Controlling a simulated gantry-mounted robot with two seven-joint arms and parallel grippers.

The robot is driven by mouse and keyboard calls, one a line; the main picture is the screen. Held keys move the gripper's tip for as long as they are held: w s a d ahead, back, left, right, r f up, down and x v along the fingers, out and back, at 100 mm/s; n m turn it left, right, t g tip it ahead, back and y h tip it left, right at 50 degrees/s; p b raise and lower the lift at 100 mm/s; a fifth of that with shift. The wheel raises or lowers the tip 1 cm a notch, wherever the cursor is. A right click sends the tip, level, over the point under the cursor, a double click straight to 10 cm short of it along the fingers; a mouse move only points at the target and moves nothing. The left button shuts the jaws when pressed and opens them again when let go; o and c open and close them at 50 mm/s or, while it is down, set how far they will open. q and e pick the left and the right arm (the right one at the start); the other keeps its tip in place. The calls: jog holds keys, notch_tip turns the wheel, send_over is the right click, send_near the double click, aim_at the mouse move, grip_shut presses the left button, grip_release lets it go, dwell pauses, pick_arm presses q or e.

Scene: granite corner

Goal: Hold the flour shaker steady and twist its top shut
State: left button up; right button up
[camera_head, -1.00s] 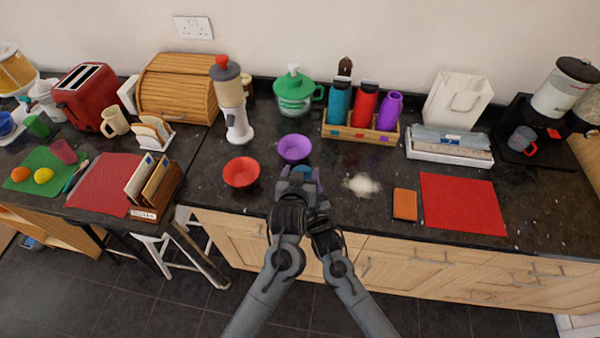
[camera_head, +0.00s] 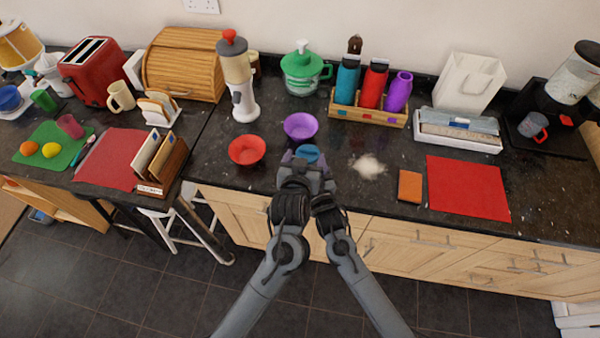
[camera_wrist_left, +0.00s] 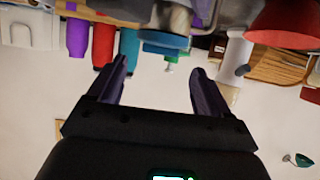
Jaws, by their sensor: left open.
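The flour shaker (camera_head: 307,153) stands near the counter's front edge. Only its round blue top shows in the head view; my gripper hides the body. In the left wrist view, which is upside down, its blue top and pale body (camera_wrist_left: 172,15) show at the upper edge, past my fingertips. My left gripper (camera_head: 305,166) is open, its dark purple fingers to either side of the shaker in the head view. Its fingers also show in the wrist view (camera_wrist_left: 161,68) with nothing between them. My right gripper (camera_head: 327,188) is close beside it, its fingers hidden.
Spilled flour (camera_head: 367,166) lies right of the shaker. A red bowl (camera_head: 247,151) and a purple bowl (camera_head: 300,126) are to the left and behind. An orange sponge (camera_head: 410,186) and a red mat (camera_head: 467,187) lie to the right. A bottle rack (camera_head: 368,114) stands behind.

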pick_arm(q)
jog(key=v, duration=0.8)
pick_arm(e)
jog(key=shift+s+f, duration=0.1)
jog(key=shift+f, duration=0.3)
jog(key=o, duration=1.1)
jog(key=shift+s, duration=0.1)
pick_arm(q)
jog(key=shift+s, duration=0.1)
pick_arm(e)
jog(key=shift+o, duration=0.4)
jog(key=shift+r, duration=0.25)
